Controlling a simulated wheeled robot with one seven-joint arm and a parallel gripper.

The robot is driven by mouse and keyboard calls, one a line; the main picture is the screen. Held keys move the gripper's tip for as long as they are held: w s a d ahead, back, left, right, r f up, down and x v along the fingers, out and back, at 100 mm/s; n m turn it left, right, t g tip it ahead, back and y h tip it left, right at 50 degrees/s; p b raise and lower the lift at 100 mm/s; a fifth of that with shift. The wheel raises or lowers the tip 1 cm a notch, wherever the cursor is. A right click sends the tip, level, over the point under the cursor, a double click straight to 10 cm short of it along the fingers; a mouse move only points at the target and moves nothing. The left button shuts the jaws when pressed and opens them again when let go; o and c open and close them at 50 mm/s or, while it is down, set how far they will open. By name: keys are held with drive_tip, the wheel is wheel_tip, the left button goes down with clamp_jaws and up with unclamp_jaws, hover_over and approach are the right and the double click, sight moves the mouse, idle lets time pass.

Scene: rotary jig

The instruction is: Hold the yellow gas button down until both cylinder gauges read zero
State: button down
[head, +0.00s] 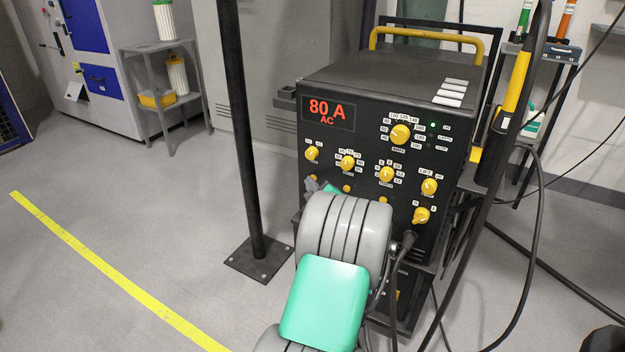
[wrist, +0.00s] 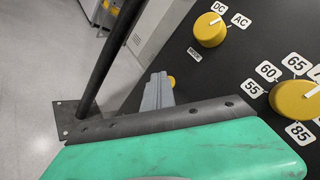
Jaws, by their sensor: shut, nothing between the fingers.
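The black welding machine (head: 372,112) stands right of centre in the head view and reads 80 A AC. Its panel has several yellow knobs and, below them, small yellow buttons such as a middle one (head: 346,188); no readable label marks one as gas. My gripper (head: 311,184) is shut and empty at the panel's lower left. In the wrist view its grey fingers (wrist: 157,92) partly cover a small yellow button (wrist: 171,82). I cannot tell whether they touch or press it. No cylinder gauges can be made out in either view.
A black post (head: 244,120) with a floor plate stands left of the machine. A torch with a yellow band (head: 517,80) and dark cables hang at the right. A yellow knob marked DC/AC (wrist: 209,30) is near the fingers. The left floor is clear.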

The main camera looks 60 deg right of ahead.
drive_tip(key=shift+a+p, duration=0.35)
drive_tip(key=shift+a, duration=0.45)
drive_tip(key=shift+s+a+p, duration=0.15)
drive_tip(key=shift+a+p, duration=0.25)
drive_tip(key=shift+a, duration=0.85)
drive_tip(key=shift+s+a+p, duration=0.15)
drive_tip(key=shift+a+p, duration=0.25)
drive_tip(key=shift+a, duration=0.85)
